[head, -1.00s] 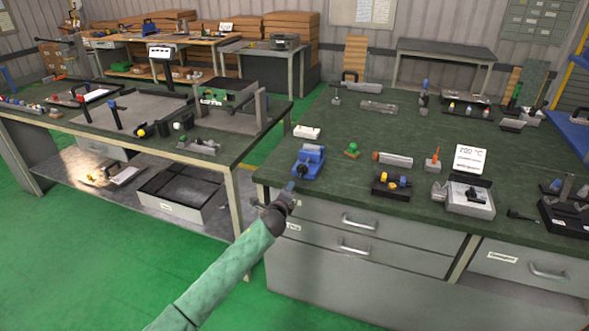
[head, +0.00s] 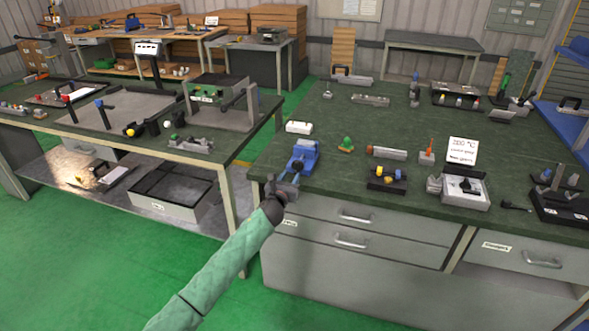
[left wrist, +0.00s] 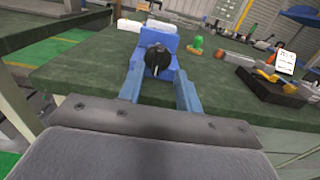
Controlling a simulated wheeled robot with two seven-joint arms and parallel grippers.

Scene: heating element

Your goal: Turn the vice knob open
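The blue vice (head: 304,157) sits at the front left edge of the dark green workbench. In the left wrist view the vice (left wrist: 160,38) faces me with its black knob (left wrist: 156,61) at its front. My left gripper (head: 283,184) is just in front of the vice, past the bench edge. In the left wrist view its two blue-grey fingers (left wrist: 158,85) stand apart on either side of the knob, lower in the picture. The gripper is open and empty; I cannot tell whether a finger touches the knob. My right gripper is not in view.
A white box (head: 299,127) lies behind the vice and a green-knobbed part (head: 346,145) to its right. A second bench (head: 228,147) is to the left, across a gap of green floor.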

